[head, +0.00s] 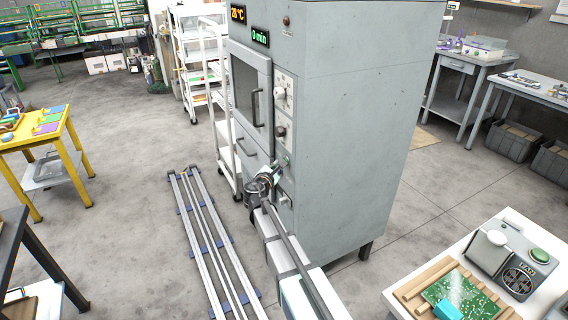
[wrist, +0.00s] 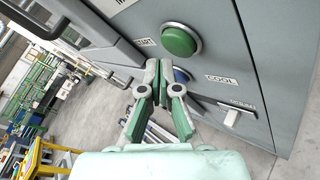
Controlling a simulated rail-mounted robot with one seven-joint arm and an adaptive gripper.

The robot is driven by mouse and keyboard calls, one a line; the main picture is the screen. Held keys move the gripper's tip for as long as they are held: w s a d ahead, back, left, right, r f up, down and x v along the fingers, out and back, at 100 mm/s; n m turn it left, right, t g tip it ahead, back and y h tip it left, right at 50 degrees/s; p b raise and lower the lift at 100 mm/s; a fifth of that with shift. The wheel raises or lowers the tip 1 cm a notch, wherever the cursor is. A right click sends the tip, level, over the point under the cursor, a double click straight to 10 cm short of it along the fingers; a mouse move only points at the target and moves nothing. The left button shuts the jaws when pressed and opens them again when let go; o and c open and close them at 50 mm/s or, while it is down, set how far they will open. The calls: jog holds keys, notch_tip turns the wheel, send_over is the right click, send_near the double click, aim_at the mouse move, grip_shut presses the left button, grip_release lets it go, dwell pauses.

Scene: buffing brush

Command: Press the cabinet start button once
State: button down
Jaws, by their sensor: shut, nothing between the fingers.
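The grey cabinet (head: 345,130) stands in the middle of the head view. In the wrist view its round green button (wrist: 180,40), beside a START label, shows in full and stands out from its metal ring. My gripper (wrist: 162,66) is shut and empty. Its fingertips appear just below the green button in that picture, between it and a blue button (wrist: 182,76) near the COOL label. The right finger partly hides the blue button. I cannot tell the gap between fingertips and panel. The head view shows my gripper (head: 276,169) close to the cabinet's lower front controls.
A white switch (wrist: 230,117) sits lower on the panel. The cabinet door handle (head: 255,106) juts out. Displays (head: 260,38) read 28 °C and 0 min. A white shelf cart (head: 226,150) stands behind the cabinet. Rails (head: 205,235) lie on the floor; a yellow table (head: 75,145) is left.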

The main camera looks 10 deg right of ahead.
dwell(0.4)
jog(key=shift+w+d, duration=0.1)
jog(key=shift+d, duration=0.3)
jog(key=shift+w+d, duration=0.15)
jog(key=shift+d, duration=0.35)
dwell(0.8)
dwell(0.3)
jog(key=shift+s+a+b, duration=0.25)
jog(key=shift+a+b, duration=0.15)
jog(key=shift+a, duration=0.5)
jog(key=shift+a, duration=0.15)
jog(key=a, duration=0.2)
jog(key=s+a, duration=0.1)
jog(key=a, duration=0.1)
jog(key=shift+s+a+b, duration=0.15)
jog(key=shift+a+b, duration=0.15)
jog(key=shift+b, duration=0.05)
dwell(0.4)
